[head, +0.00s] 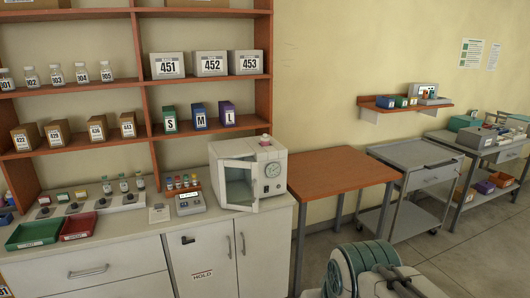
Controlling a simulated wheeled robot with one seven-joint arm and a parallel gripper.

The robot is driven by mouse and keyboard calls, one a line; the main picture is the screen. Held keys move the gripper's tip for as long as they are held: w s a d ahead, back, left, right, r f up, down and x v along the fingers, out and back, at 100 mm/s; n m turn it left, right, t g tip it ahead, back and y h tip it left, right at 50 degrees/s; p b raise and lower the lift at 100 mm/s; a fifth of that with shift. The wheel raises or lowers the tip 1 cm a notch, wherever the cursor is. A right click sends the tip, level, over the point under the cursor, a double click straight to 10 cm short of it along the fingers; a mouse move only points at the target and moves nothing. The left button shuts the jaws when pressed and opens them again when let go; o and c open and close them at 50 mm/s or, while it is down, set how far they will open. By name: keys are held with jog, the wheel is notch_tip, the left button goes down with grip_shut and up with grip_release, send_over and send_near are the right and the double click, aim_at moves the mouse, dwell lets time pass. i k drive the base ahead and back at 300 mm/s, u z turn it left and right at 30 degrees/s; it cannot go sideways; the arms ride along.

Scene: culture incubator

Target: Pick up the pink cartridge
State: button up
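A teal and grey part of my own body shows at the bottom right of centre. My gripper's fingers are not in view.
A white incubator (271,172) with a glass-fronted door stands on the counter (140,228). Red (78,226) and green (34,233) trays lie at its left. The brown table (340,168) is bare. A grey cart (415,153) and wall shelf (390,106) are farther right.

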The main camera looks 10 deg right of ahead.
aim_at(265, 138)
jog(key=z, duration=0.35)
jog(key=i, duration=2.7)
jog(key=u, duration=0.95)
jog(key=i, duration=0.3)
jog(key=z, duration=0.1)
